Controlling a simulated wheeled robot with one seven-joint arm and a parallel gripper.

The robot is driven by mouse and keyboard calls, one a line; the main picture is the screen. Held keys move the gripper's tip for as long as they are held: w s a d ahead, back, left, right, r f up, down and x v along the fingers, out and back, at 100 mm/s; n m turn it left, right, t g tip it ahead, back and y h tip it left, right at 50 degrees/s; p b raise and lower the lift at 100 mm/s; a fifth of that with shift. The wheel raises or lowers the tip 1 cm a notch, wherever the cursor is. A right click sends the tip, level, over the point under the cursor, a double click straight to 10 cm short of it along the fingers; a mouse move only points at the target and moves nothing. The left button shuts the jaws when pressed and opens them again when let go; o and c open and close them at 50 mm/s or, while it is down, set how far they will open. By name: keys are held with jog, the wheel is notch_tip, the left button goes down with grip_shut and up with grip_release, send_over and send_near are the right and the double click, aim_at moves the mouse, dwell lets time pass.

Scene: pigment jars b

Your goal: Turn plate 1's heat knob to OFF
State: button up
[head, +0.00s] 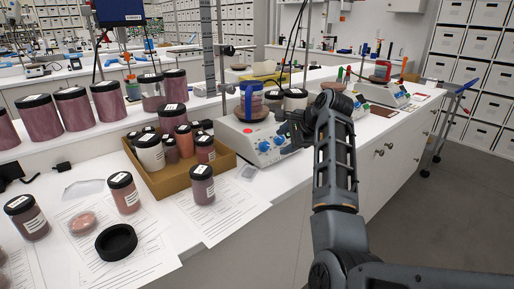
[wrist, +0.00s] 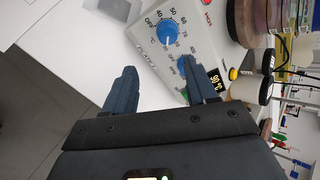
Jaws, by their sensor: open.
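The nearer hot plate (head: 240,134) stands on the bench with a glass vessel (head: 245,112) in a blue holder on top. Its front panel (wrist: 150,48) fills the upper middle of the wrist view. A blue knob (wrist: 166,28) there has a dial marked in °C with OFF and numbers around it; its setting is too small to read surely. A second blue knob (wrist: 183,63) is partly hidden by my right finger. My gripper (wrist: 155,84) is open and empty, below the °C knob in the picture; whether the finger touches the second knob cannot be told. No plate number is legible.
Another hot plate (head: 385,92) stands farther right.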

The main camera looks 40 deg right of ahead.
aim_at(267, 145)
jog(key=shift+y, duration=0.3)
jog(key=shift+w+a+f, duration=0.15)
jog(key=shift+w+f, duration=0.5)
jog(key=shift+w, duration=0.45)
jog(key=shift+w+a+f, duration=0.15)
jog(key=shift+w+f, duration=0.45)
jog(key=shift+w, duration=0.5)
jog(key=shift+w+a+f, duration=0.15)
jog(key=shift+w+f, duration=0.5)
jog(key=shift+w, duration=0.45)
jog(key=shift+c, duration=0.2)
jog(key=c, duration=1)
